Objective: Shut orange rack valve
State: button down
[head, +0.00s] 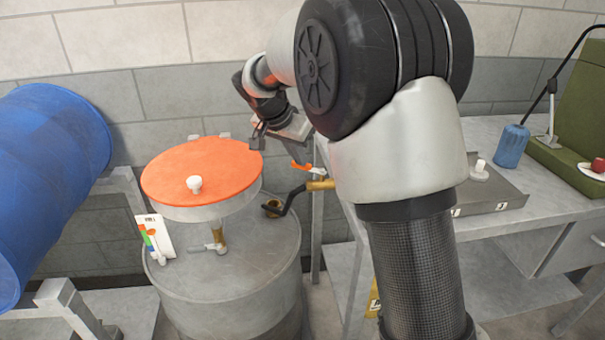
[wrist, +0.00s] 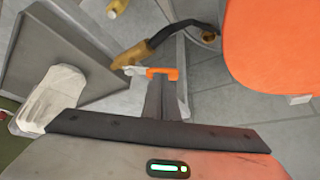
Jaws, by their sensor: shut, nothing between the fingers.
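The orange rack valve handle (head: 302,166) is a small orange lever by a brass valve body (head: 320,184) with a black curved spout (head: 285,203). In the wrist view the orange handle (wrist: 163,73) lies just beyond my fingertips, with the brass body (wrist: 130,55) to its left. My gripper (head: 303,157) is shut and empty, pointing down close to the handle. In the wrist view its closed fingers (wrist: 162,86) overlap the handle's near edge; I cannot tell whether they touch. My arm hides part of the rack.
A blue drum (head: 50,165) lies at left. A grey workbench (head: 510,150) with a tray (head: 490,195) and blue oil can (head: 512,145) is at right.

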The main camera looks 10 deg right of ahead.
jog(key=m, duration=0.1)
jog(key=w+m+g+h+p, duration=0.1)
jog(key=shift+w+d+m, duration=0.2)
jog(key=shift+d+m, duration=0.1)
jog(key=shift+m, duration=0.1)
jog(key=m+p, duration=0.1)
jog(key=w+d+m+g+p, duration=0.1)
jog(key=p, duration=0.1)
jog(key=shift+r+m+g+h, duration=0.15)
jog(key=shift+m+g+h, duration=0.15)
jog(key=shift+w+d+f+m+g+p, duration=0.2)
jog(key=shift+m+p, duration=0.1)
jog(key=shift+m, duration=0.2)
jog(key=shift+w+d+f+m+g+p, duration=0.1)
jog(key=shift+d+m+g+p, duration=0.15)
jog(key=shift+m, duration=0.25)
jog(key=shift+s, duration=0.15)
jog(key=shift+s+d+b, duration=0.2)
jog(key=shift+s+b, duration=0.4)
jog(key=shift+b, duration=0.1)
jog(key=shift+r, duration=0.1)
